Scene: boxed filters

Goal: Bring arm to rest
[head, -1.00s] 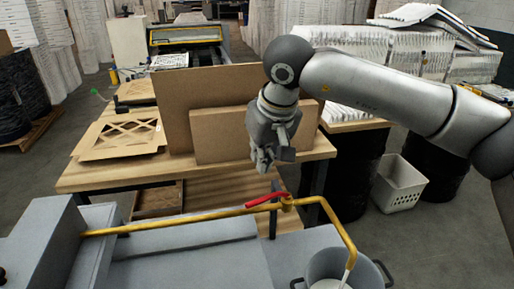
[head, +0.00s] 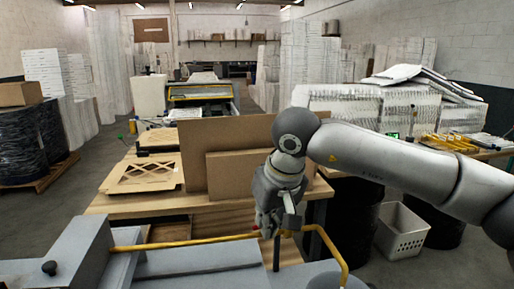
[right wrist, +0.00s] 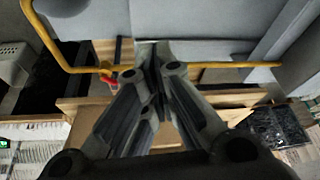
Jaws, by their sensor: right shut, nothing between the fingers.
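My right gripper (head: 277,228) hangs from the right arm, pointing down in front of the brown boards on the wooden table. In the head view it overlaps the yellow pipe. Its fingers come together in the right wrist view (right wrist: 155,55), with nothing held between them. The yellow pipe (head: 190,240) runs across the grey machine (head: 195,262) in front of me; it also shows in the right wrist view (right wrist: 225,65) with a small red handle (right wrist: 108,78). My left gripper is in neither view.
Two brown boards (head: 228,132) stand on the wooden table (head: 115,203), beside a lattice cardboard frame (head: 125,182). A white basket (head: 402,232) sits on the floor at right. White filter stacks (head: 345,105) stand behind. Black wrapped drums (head: 20,150) are at left.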

